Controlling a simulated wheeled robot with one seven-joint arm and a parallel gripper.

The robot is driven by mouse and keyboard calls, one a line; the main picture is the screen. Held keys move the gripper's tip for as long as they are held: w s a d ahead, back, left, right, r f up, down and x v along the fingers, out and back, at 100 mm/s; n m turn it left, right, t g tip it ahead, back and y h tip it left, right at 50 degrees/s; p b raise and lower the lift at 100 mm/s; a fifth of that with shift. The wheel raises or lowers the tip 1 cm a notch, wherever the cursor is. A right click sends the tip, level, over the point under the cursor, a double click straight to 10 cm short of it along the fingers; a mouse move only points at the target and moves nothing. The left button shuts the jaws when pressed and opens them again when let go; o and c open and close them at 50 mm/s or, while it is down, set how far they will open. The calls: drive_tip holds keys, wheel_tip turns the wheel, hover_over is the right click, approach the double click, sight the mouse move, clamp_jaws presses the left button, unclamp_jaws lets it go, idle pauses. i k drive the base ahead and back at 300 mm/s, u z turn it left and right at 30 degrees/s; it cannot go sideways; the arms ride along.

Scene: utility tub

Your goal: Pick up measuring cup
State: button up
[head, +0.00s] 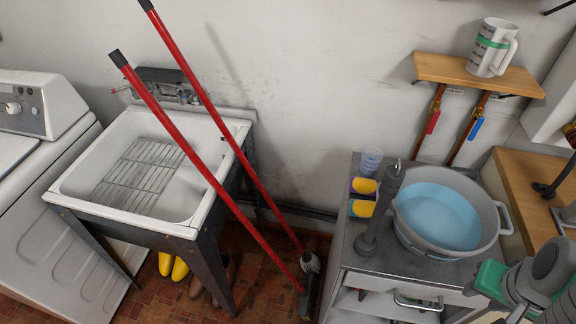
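A white measuring cup (490,47) with a green band, dark markings and a handle on its right stands upright on a small wooden wall shelf (440,70) at the upper right of the head view. Its handle and near side show clearly, and nothing touches it.
Two red-handled tools (190,150) lean across a white sink (180,229). Grey and green items crowd the lower right.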

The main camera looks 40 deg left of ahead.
sight(372, 157)
drive_tip(key=u, duration=2.8)
drive_tip(key=i, duration=1)
